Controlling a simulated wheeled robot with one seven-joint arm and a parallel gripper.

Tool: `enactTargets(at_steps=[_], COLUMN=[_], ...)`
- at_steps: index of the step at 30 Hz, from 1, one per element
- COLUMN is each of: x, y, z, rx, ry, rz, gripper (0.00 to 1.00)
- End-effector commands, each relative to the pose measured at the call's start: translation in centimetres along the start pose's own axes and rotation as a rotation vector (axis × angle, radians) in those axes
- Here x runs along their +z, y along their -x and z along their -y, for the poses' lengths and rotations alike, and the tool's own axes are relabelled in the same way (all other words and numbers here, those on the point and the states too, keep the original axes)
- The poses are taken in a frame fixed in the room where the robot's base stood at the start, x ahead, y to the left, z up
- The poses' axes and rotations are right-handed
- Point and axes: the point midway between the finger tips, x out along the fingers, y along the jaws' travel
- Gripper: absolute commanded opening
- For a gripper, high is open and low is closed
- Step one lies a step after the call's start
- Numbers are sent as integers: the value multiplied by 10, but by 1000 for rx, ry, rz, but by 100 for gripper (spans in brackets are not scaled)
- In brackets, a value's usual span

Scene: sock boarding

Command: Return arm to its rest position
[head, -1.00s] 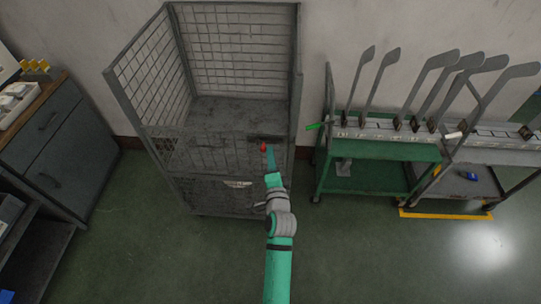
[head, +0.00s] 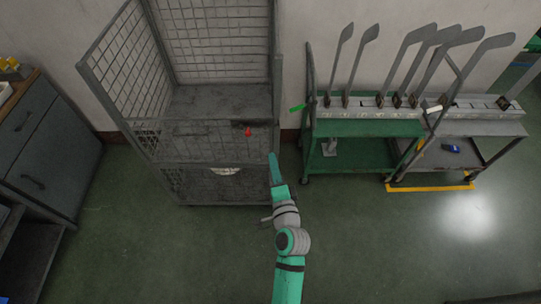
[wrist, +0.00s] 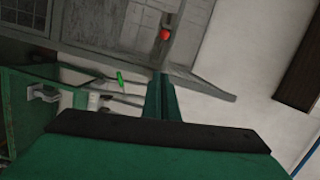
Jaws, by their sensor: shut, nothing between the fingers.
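My gripper (head: 273,158) is at the end of my green and grey arm, in front of the right side of a grey wire-mesh cage cart (head: 215,150). It also shows in the wrist view (wrist: 161,82), where its green fingers are together with nothing between them. A small red object (head: 248,132) is at the cage's front, left of and beyond the fingertips; it also shows in the wrist view (wrist: 165,35). The fingers appear apart from it.
A green cart (head: 365,128) and a grey cart (head: 490,128) at the right hold several upright grey sock boards (head: 405,62). A green object (head: 297,107) juts from the green cart's left end. A grey drawer cabinet (head: 45,140) stands at the left. The green floor in front is clear.

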Motion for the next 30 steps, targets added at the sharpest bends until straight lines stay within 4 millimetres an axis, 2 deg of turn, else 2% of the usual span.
enactTargets(at_steps=[20,23,25,30], x=[2,6,10,24], y=[4,17,33,89], z=[-2,-13,-24,-52], rx=[4,24,47,116], ry=[9,51,106,301], rz=[1,-10,-22,-51], gripper=[0,0,0,0])
